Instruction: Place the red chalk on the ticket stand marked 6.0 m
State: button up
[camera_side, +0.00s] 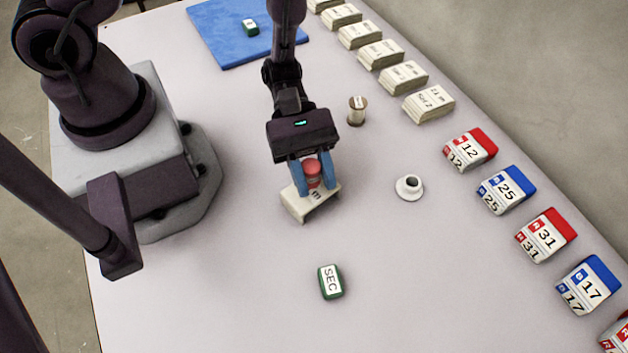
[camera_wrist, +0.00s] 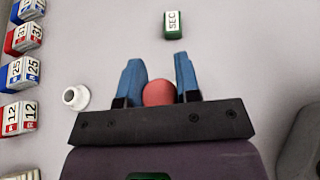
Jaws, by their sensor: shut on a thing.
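My gripper (camera_side: 316,188) has its blue fingers shut on the red chalk (camera_side: 312,171), a short red cylinder. In the wrist view the chalk (camera_wrist: 158,93) shows as a rounded red shape between the fingers. A white ticket stand (camera_side: 300,208) is directly below the fingertips in the side view. The stand cannot be made out in the wrist view.
A green-and-white SEC block (camera_side: 330,282) lies nearer the camera. A white cup-like piece (camera_side: 409,187) and a spool (camera_side: 357,110) stand to the right. Cream label blocks (camera_side: 428,104) and red and blue number blocks (camera_side: 506,190) line the right edge. A blue mat (camera_side: 215,30) lies at the back.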

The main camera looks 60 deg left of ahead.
jog(key=shift+f, duration=1.15)
jog(key=o, duration=0.9)
jog(key=shift+f, duration=0.1)
